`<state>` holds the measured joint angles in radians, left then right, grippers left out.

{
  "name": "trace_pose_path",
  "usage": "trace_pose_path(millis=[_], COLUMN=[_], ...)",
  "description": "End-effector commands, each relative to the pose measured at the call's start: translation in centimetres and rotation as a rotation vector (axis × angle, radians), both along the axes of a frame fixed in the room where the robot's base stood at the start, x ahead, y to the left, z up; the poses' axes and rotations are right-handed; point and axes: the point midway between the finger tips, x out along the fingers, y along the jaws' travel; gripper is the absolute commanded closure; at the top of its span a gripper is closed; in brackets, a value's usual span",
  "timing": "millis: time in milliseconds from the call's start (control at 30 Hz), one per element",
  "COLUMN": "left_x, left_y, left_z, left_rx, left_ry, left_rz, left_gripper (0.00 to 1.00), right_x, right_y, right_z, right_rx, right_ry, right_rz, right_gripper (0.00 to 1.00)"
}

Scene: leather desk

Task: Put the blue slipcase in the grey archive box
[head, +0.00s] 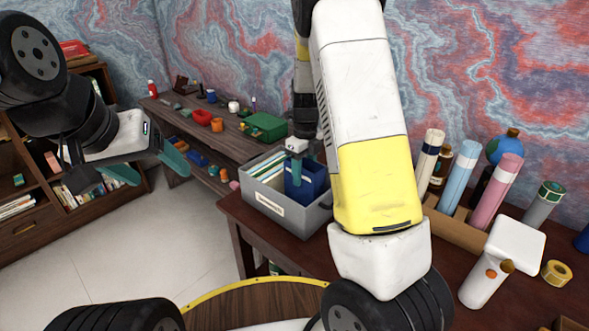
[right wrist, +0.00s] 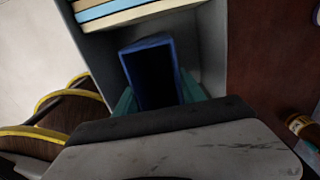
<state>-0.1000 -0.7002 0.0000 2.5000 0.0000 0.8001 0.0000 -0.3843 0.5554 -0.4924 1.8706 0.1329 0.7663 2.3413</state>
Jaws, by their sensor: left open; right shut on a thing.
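The blue slipcase (head: 308,187) is inside the grey archive box (head: 307,221) in the head view, at the box's right part. In the right wrist view the slipcase (right wrist: 150,56) stands between the two teal fingers, with the box's wall (right wrist: 212,40) around it. My right gripper (head: 296,170) is shut on the slipcase; my right arm hides part of the box's right side. My left gripper (head: 148,172) is open and empty, off to the left over the floor, away from the box.
Several folders (head: 266,168) fill the left part of the box, which stands at the desk's (head: 240,222) left corner. Rolled tubes (head: 462,172) stand in a wooden holder at right. A white device (head: 490,275) and yellow tape roll (head: 557,273) are nearby. A shelf with small items (head: 205,118) is behind.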

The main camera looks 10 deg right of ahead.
Motion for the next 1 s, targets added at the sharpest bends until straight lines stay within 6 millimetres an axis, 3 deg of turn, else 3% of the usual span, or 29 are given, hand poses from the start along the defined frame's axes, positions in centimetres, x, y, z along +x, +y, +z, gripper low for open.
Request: trace_pose_path(millis=[167, 533, 567, 633, 1000], left_x=[0.0, 0.0, 0.0, 0.0, 0.0], left_y=[0.0, 0.0, 0.0, 0.0, 0.0], left_z=[0.0, 0.0, 0.0, 0.0, 0.0], left_rx=[0.0, 0.0, 0.0, 0.0, 0.0], left_ry=[0.0, 0.0, 0.0, 0.0, 0.0], left_rz=[0.0, 0.0, 0.0, 0.0, 0.0], left_gripper=[0.28, 0.28, 0.28, 0.28, 0.28], right_x=[0.0, 0.0, 0.0, 0.0, 0.0], right_y=[0.0, 0.0, 0.0, 0.0, 0.0], right_z=[-2.5, -3.0, -2.9, -2.9, -2.6], right_rx=[0.0, 0.0, 0.0, 0.0, 0.0], right_ry=[0.002, 0.002, 0.001, 0.001, 0.0], right_rz=[-0.001, 0.0, 0.0, 0.0, 0.0], right_gripper=[0.96, 0.96, 0.47, 0.33, 0.31])
